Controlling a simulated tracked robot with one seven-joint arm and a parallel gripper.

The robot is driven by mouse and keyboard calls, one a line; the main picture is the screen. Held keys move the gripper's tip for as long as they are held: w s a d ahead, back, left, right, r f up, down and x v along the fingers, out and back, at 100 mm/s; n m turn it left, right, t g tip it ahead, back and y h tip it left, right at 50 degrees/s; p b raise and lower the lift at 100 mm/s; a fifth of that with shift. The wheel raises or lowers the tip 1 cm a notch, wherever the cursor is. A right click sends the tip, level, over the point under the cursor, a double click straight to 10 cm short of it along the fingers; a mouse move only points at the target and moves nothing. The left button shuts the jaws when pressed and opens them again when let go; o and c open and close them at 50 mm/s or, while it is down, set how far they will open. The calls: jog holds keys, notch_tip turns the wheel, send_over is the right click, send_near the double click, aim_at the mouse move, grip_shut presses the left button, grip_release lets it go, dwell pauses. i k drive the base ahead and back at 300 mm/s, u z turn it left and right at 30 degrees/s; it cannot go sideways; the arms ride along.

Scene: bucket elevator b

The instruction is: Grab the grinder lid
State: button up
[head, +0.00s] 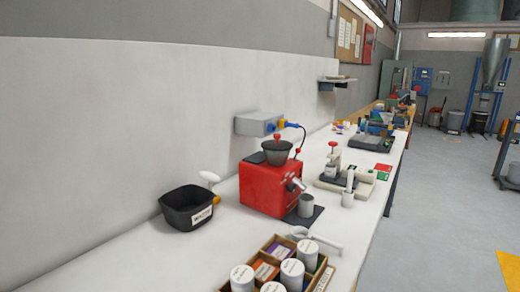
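A red grinder (268,190) stands on the white bench in the middle of the head view. A dark grey hopper (277,157) sits on its top. A lid with a small red knob (277,137) appears to sit at the hopper's mouth, though the lid itself is too small to make out clearly. A flat dark piece (254,158) lies on the grinder's top, left of the hopper. A grey cup (306,206) stands on a dark mat in front of the grinder. My gripper is not in view.
A black bin (187,208) with a label stands left of the grinder. A wooden box (325,272) with several white-topped jars is at the front. A grey wall box (258,124) with a cable is behind. A device with a red knob (334,145) stands to the right.

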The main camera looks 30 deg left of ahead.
aim_at(277, 145)
jog(key=u, duration=0.4)
jog(key=i, duration=1)
